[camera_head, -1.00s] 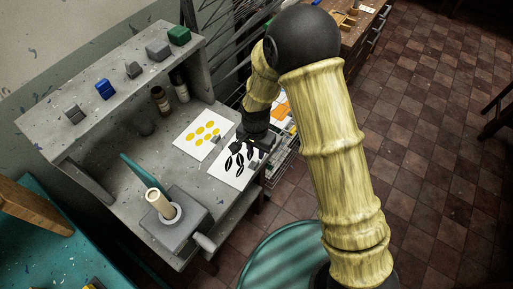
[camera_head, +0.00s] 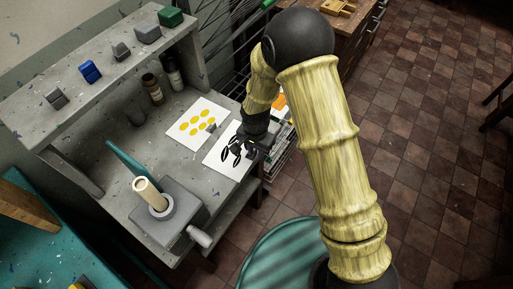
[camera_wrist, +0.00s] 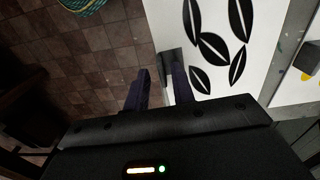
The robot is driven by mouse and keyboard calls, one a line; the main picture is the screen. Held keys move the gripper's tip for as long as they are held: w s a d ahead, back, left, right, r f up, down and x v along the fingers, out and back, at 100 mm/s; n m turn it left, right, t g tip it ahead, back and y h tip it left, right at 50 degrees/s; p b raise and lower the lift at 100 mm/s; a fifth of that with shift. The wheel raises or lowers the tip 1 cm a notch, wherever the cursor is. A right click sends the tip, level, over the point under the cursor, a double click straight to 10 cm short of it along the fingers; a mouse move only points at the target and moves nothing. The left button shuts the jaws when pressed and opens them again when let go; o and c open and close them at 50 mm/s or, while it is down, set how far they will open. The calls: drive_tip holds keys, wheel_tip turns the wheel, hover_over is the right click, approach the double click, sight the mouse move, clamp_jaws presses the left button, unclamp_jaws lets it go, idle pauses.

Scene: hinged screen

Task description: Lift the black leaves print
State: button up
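The black leaves print (camera_head: 216,158) is a white sheet with black leaf shapes, lying at the bench's right edge in the head view. It fills the upper right of the wrist view (camera_wrist: 268,22), with a grey block (camera_wrist: 171,62) at its edge. My gripper (camera_head: 256,146) is over the print's right side in the head view and hides part of it. In the wrist view my gripper (camera_wrist: 160,78) is open, its two dark fingers apart. One finger is over the print's edge and the other over the floor side. The grey block shows beyond the fingertips; contact cannot be told.
A yellow-dot print (camera_head: 184,128) with a grey block lies just left. Dark bottles (camera_head: 152,88) stand behind it. A grey press-like device (camera_head: 174,222) is at the bench's front. Several coloured blocks sit on the raised shelf (camera_head: 110,75). A rack stands beside the bench on the right.

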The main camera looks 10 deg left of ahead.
drive_tip(key=shift+s+a, duration=0.1)
drive_tip(key=shift+a, duration=0.1)
drive_tip(key=c, duration=0.3)
drive_tip(key=shift+s+a, duration=0.15)
clamp_jaws()
drive_tip(key=shift+r, duration=0.1)
drive_tip(key=shift+r+p, duration=1.5)
drive_tip(key=shift+r, duration=0.5)
